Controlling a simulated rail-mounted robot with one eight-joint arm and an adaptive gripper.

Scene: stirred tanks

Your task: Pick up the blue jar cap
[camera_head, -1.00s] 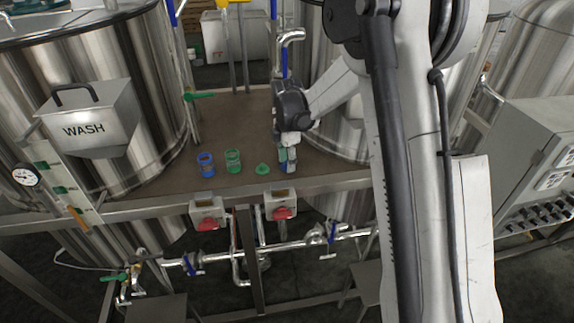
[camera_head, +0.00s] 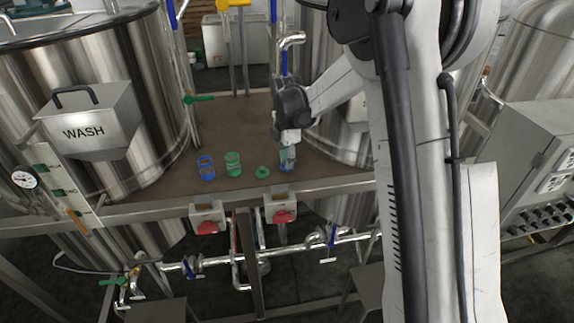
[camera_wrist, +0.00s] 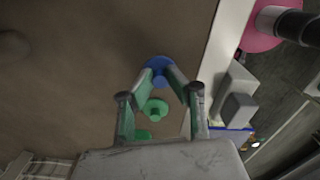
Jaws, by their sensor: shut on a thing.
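The blue jar cap (camera_wrist: 160,66) is a round disc with a knob, lying on or just above the brown tabletop (camera_wrist: 85,75). My gripper (camera_wrist: 160,77) is shut on its knob, one finger on each side. In the head view my gripper (camera_head: 287,160) points down at the table near its front edge, and a little of the blue cap (camera_head: 287,169) shows under the fingertips. I cannot tell whether the cap is clear of the surface.
A green cap (camera_head: 262,172) lies just left of my gripper. A green jar (camera_head: 233,164) and a blue jar (camera_head: 206,168) stand further left. A steel tank marked WASH (camera_head: 150,110) stands left, another tank (camera_head: 340,140) close on the right. Red-handled switch boxes (camera_head: 281,208) line the front edge.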

